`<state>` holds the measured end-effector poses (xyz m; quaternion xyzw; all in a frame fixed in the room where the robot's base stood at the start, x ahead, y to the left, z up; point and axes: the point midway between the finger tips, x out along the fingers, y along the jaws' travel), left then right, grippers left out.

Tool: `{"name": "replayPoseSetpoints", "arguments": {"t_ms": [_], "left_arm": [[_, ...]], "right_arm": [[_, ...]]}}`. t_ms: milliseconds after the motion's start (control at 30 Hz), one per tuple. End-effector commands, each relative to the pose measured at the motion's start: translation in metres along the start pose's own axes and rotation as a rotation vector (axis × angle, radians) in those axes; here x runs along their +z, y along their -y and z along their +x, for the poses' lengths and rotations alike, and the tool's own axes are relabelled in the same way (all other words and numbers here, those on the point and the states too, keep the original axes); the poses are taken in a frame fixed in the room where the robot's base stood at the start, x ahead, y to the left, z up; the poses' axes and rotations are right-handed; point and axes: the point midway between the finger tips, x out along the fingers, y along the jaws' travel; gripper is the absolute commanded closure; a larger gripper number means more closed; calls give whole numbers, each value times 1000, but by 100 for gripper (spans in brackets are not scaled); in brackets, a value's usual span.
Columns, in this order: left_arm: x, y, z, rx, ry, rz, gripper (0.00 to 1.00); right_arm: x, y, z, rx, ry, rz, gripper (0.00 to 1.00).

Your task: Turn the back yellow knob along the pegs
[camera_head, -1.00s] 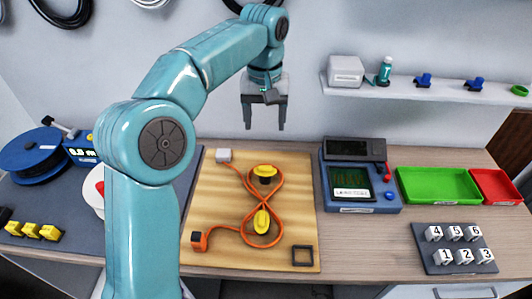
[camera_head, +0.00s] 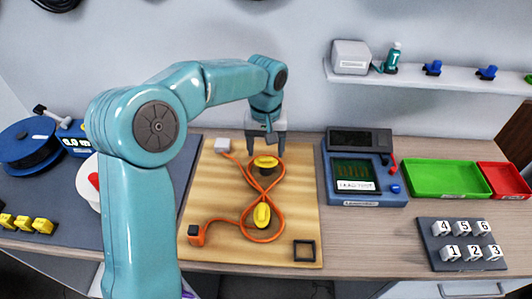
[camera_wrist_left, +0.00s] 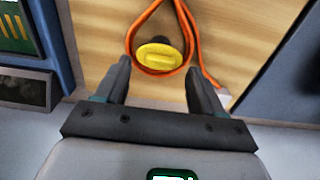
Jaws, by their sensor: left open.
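The back yellow knob (camera_head: 266,162) sits on a dark peg at the far part of the wooden board (camera_head: 200,185), with an orange cable (camera_head: 283,180) looped around it. The front yellow knob (camera_head: 262,215) stands nearer, in the cable's other loop, its ridge pointing roughly front to back. My left gripper (camera_head: 267,150) is open and empty, at the back knob in the head view. In the left wrist view the back knob (camera_wrist_left: 158,56) shows beyond and between the open fingertips (camera_wrist_left: 160,72), apart from them. Its ridge runs across that picture. My right gripper is not in view.
A white block (camera_head: 222,145) and an orange connector (camera_head: 196,235) end the cable on the board. A blue tester (camera_head: 362,200) stands right of the board, then green (camera_head: 440,194) and red trays (camera_head: 512,192). A shelf (camera_head: 430,84) hangs above.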

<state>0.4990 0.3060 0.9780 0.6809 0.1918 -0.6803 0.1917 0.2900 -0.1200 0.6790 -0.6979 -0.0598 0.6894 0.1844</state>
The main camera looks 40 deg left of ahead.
Motion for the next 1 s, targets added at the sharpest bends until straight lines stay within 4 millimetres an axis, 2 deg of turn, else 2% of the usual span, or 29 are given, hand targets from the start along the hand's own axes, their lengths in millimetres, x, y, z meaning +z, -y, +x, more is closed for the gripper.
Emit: {"name": "replayPoseSetpoints", "arguments": {"t_ms": [33, 200, 500, 533, 600, 700, 1000], "left_arm": [[0, 0, 9, -2, 3, 0, 32], [-2, 0, 23, 0, 1, -1, 32], [-3, 0, 26, 0, 0, -1, 32], [-3, 0, 26, 0, 0, -1, 38], [-3, 0, 26, 0, 0, -1, 61], [-3, 0, 26, 0, 0, -1, 88], [-3, 0, 25, 0, 0, -29, 88]], "right_arm": [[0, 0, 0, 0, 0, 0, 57], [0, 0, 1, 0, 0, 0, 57], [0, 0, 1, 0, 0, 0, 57], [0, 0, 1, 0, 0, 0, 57], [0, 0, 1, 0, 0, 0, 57], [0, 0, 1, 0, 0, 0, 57], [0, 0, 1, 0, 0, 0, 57]]}}
